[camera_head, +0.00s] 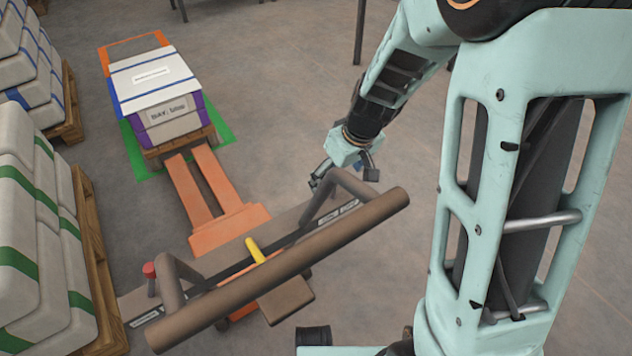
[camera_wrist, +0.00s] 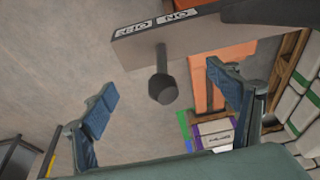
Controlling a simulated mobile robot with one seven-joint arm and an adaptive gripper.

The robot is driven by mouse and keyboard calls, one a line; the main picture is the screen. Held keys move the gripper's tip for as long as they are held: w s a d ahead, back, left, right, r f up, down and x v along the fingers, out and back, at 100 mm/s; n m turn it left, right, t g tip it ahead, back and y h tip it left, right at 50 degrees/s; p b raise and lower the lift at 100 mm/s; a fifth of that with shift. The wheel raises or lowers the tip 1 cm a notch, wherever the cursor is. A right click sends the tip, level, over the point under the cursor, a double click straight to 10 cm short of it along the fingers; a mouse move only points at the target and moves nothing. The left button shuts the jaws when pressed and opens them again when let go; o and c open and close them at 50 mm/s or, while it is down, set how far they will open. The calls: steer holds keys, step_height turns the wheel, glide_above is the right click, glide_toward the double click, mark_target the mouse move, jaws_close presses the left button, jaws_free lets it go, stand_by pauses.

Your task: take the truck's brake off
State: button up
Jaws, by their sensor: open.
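The orange pallet truck (camera_head: 230,228) stands with its forks toward a pallet of sacks, its brown handle bar (camera_head: 290,270) nearest me. At the right end of its control panel (camera_head: 205,297) is a white ON/OFF label, which also shows in the wrist view (camera_wrist: 155,22). Below that label, the wrist view shows a dark lever with a round knob, the brake lever (camera_wrist: 163,88). I cannot tell which mark it sits at. My gripper (camera_head: 343,178) is open beside the panel's right end. In the wrist view its fingers (camera_wrist: 160,97) appear either side of the knob, apart from it.
A red knob (camera_head: 150,270) and a yellow lever (camera_head: 255,250) are also on the truck. The loaded pallet (camera_head: 182,147) stands on a green-marked floor area. Stacked sacks (camera_head: 40,240) on pallets line the left. Floor (camera_head: 300,90) right of the truck is mostly clear.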

steer(key=shift+s+a, duration=0.1)
steer(key=shift+a, duration=0.05)
steer(key=p+v, duration=0.5)
steer(key=v, duration=0.3)
stand_by(0.5)
